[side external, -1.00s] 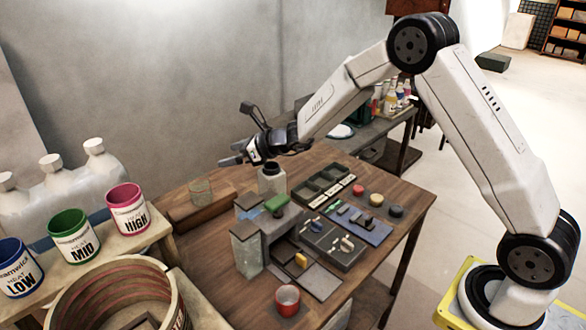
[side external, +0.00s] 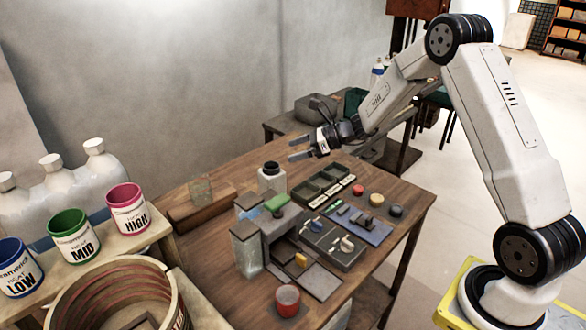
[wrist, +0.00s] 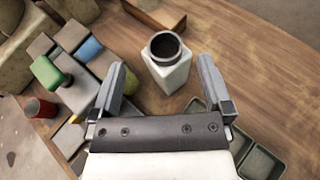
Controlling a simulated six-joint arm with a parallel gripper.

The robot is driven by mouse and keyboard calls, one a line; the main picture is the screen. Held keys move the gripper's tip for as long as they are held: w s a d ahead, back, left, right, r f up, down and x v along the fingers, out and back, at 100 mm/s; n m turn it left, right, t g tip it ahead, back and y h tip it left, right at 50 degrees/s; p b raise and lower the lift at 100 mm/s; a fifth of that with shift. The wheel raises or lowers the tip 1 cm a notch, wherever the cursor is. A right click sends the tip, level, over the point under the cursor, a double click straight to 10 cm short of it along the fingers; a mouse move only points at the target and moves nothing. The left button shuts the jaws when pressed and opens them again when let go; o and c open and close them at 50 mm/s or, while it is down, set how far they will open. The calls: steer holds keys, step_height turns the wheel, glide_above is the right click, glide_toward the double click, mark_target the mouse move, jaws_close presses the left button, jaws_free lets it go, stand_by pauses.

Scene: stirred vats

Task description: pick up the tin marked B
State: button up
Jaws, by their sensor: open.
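I can read no letter B on any tin in these frames. Three tins on the left shelf read LOW (side external: 18,270), MID (side external: 74,238) and HIGH (side external: 127,210). A white, square-bodied container with a dark round neck (side external: 272,182) stands upright on the wooden table; no letter shows on it. My gripper (side external: 299,149) is open and empty, above the table and a little right of that container in the side view. In the wrist view the container (wrist: 168,75) shows between and beyond the two spread fingers, with no contact visible.
A grey block unit with a green knob (side external: 277,204) stands left of the compartment trays (side external: 325,185). A red cup (side external: 288,299) is at the table's front. A large round tub (side external: 110,300) stands at the lower left. Bare wood (wrist: 255,60) lies right of the container in the wrist view.

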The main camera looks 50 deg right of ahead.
mark_target(272, 165)
step_height(272, 165, down, 3)
steer(key=shift+r, duration=0.1)
steer(key=shift+w+a, duration=0.1)
steer(key=shift+w, duration=0.05)
steer(key=shift+x, duration=1.25)
steer(key=shift+x, duration=2.55)
steer(key=shift+w, duration=0.15)
jaws_close()
